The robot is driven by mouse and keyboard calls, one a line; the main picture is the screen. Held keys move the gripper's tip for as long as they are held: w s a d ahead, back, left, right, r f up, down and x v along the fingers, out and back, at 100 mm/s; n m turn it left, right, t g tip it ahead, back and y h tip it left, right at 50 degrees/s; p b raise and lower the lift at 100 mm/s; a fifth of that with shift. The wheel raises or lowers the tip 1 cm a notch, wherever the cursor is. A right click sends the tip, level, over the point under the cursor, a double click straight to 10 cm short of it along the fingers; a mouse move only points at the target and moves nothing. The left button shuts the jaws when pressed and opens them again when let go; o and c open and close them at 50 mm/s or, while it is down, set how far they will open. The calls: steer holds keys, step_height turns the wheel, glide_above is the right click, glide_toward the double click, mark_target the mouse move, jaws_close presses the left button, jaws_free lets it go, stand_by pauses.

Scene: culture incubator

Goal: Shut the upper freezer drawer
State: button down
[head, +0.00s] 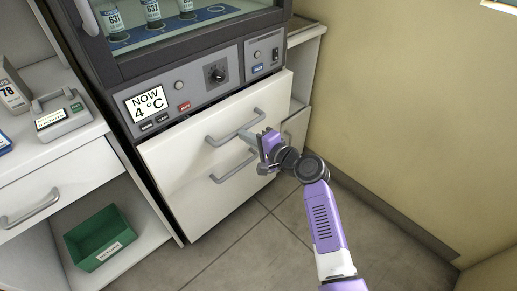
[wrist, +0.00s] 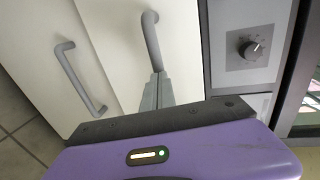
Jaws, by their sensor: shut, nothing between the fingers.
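The upper freezer drawer (head: 180,147) is a white front with a grey bar handle (head: 233,126), just below the control panel. A thin dark gap shows along its top edge; I cannot tell how far out it stands. My gripper (head: 246,134) is shut and empty, its fingertips by the right end of the upper handle. In the wrist view, which is turned sideways, the closed fingertips (wrist: 158,80) are close to the end of the upper handle (wrist: 150,40); I cannot tell if they touch. The lower drawer's handle (head: 235,165) shows below.
The control panel (head: 205,82) has a dial and a 4 °C display. A side counter (head: 68,146) with a grey device (head: 62,117) stands left, above a green bin (head: 99,238). The tiled floor (head: 290,250) is clear. A yellow wall (head: 420,120) bounds the right.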

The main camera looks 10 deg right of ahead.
steer(key=x, duration=0.1)
steer(key=b+x, duration=0.1)
steer(key=x, duration=0.1)
steer(key=shift+w+a+r, duration=0.2)
steer(key=shift+w+r, duration=0.05)
steer(key=shift+w, duration=0.05)
steer(key=shift+w+a+r, duration=0.15)
steer(key=shift+a+r, duration=0.05)
steer(key=shift+a+r, duration=0.1)
